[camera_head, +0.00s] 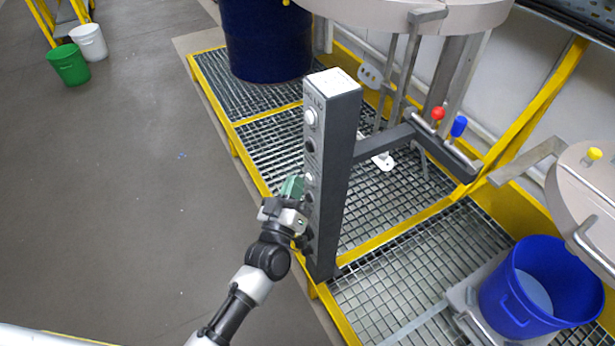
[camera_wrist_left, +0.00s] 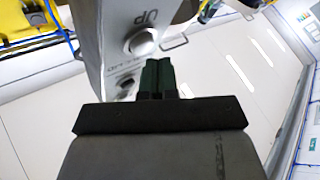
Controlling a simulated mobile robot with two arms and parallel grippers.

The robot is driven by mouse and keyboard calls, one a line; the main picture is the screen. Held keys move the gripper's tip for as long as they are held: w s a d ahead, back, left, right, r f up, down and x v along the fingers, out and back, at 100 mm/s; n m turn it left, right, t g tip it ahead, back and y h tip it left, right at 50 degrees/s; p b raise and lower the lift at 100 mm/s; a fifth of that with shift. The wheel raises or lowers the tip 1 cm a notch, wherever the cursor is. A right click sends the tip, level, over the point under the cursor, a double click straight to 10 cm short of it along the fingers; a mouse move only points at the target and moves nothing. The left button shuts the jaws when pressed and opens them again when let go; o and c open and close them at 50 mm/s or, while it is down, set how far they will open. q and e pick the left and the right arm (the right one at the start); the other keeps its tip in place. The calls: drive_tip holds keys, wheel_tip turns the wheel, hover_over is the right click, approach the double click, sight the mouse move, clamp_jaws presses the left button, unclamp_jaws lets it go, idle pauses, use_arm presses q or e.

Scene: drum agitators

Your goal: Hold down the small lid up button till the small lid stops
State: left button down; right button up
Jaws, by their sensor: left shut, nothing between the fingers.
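A tall dark grey control box (camera_head: 345,135) stands upright with a column of white and black buttons on its left face. In the left wrist view, a white round button (camera_wrist_left: 139,43) sits under the label "UP", with a black button (camera_wrist_left: 126,84) below it and blurred lettering between. My left gripper (camera_head: 292,187) is shut and empty, its green fingers close to the box's button face. Its fingertips (camera_wrist_left: 157,62) appear just below and right of the white button; contact cannot be told. A round lid (camera_head: 590,178) at the right edge may be the small lid. My right gripper is not in view.
A blue bucket (camera_head: 503,302) stands at the lower right and a dark blue drum (camera_head: 265,40) at the back. A yellow-framed grating (camera_head: 390,250) lies under the box. An arm with red and blue knobs (camera_head: 458,126) juts behind it.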

use_arm(q)
drive_tip(key=shift+s+a, duration=0.2)
drive_tip(key=shift+a, duration=0.05)
drive_tip(key=s+a, duration=0.1)
drive_tip(key=s+a+p, duration=0.1)
drive_tip(key=a, duration=0.2)
drive_tip(key=shift+s+a, duration=0.1)
drive_tip(key=shift+s, duration=0.3)
idle(0.5)
